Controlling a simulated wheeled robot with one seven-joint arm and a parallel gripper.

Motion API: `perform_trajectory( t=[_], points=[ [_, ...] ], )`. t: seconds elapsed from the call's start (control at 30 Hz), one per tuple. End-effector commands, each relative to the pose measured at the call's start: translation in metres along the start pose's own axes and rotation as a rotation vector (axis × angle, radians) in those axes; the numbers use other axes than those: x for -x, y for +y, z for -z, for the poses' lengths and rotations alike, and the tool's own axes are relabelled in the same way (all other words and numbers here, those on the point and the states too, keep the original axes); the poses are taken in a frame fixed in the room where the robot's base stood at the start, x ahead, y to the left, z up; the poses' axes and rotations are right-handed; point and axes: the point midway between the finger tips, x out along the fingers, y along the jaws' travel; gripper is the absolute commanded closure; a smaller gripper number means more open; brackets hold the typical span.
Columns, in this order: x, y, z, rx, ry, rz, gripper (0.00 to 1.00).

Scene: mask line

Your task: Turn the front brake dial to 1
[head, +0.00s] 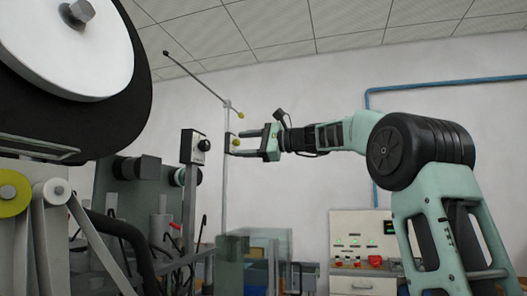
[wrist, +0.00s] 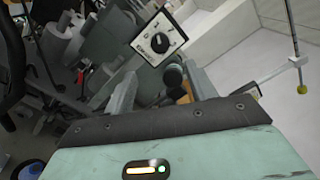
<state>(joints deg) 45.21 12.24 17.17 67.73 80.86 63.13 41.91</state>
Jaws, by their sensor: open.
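The brake dial is a round black knob (head: 204,145) on the side of a small grey box (head: 187,146) in the head view, left of my gripper. The wrist view shows the knob (wrist: 160,43) on a white square face with dark markings around it. My gripper (head: 236,142) is open. In the wrist view its fingers (wrist: 160,76) point towards the dial box, with the knob beyond the tips and not between them. A gap separates fingertips and knob in the head view.
A large black-and-white roll (head: 75,45) fills the upper left. A clear box (head: 255,255) stands below, a control panel (head: 360,240) behind.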

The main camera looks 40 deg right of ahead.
Motion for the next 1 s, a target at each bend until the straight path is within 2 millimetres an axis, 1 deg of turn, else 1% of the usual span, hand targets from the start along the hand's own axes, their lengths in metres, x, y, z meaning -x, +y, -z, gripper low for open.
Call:
perform_trajectory(
  t=[0.03,0.1,0.2,0.33,0.5,1.0],
  points=[
    [0.012,0.002,0.002,0.002,0.004,0.002,0.44],
    [0.025,0.002,0.002,0.002,0.003,0.003,0.44],
    [0.041,0.001,0.002,0.002,0.003,0.002,0.44],
    [0.053,0.001,0.000,0.001,0.000,0.000,0.44],
    [0.058,0.000,0.000,0.000,0.000,0.000,0.44],
    [0.058,0.000,0.000,0.000,0.000,0.000,0.44]
  ],
)
